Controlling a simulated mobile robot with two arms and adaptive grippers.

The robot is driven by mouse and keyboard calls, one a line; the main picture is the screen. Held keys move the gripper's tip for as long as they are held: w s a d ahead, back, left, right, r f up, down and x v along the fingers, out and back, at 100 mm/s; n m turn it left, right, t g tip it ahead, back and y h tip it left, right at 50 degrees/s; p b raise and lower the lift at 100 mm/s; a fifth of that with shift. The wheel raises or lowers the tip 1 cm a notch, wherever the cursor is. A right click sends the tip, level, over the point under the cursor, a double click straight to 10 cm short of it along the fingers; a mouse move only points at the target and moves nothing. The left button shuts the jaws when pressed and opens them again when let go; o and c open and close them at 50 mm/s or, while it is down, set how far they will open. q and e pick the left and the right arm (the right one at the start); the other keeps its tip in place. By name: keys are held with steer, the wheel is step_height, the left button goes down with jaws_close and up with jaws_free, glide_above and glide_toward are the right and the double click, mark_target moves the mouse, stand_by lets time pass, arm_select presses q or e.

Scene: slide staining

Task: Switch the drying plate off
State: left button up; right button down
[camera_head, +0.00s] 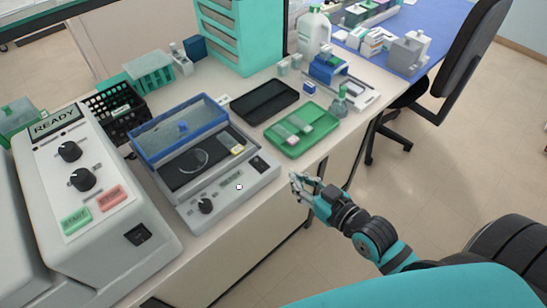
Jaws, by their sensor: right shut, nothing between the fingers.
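The drying plate (266,180) is a low grey unit with a dark top and a blue-framed clear lid (178,128) raised at its back. Its sloped front carries a black knob (206,206), a small greenish display (232,179), a small round white spot and a black rocker switch (259,164) at the right end. The rocker's position is too small to tell. My right gripper (295,184) is shut and empty, just right of the unit's front right corner, beyond the counter's front edge and apart from the switch. My left gripper is not in view.
A grey machine marked READY (136,270) stands close on the left. A green tray (275,142) and a black tray (264,103) lie right of and behind the unit. Bottles and boxes stand farther back. Open floor lies right of the counter, with a chair (458,60).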

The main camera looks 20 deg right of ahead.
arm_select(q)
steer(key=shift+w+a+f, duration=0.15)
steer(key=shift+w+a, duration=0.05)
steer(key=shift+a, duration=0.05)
arm_select(e)
step_height(320, 180, up, 7)
steer(key=s+a+t+y, duration=0.1)
steer(key=a, duration=0.1)
steer(key=shift+n, duration=0.4)
steer(key=p, duration=0.2)
glide_above(263, 164)
steer(key=s, duration=0.1)
steer(key=shift+s+d+f, duration=0.15)
steer(key=shift+d+f, duration=0.15)
steer(key=shift+f, duration=0.05)
steer(key=f, duration=0.1)
steer(key=w+f, duration=0.1)
steer(key=f, duration=0.1)
steer(key=shift+w+a+f, duration=0.15)
steer(key=shift+a, duration=0.1)
steer(key=shift+f+p, duration=0.3)
steer(key=shift+f, duration=0.2)
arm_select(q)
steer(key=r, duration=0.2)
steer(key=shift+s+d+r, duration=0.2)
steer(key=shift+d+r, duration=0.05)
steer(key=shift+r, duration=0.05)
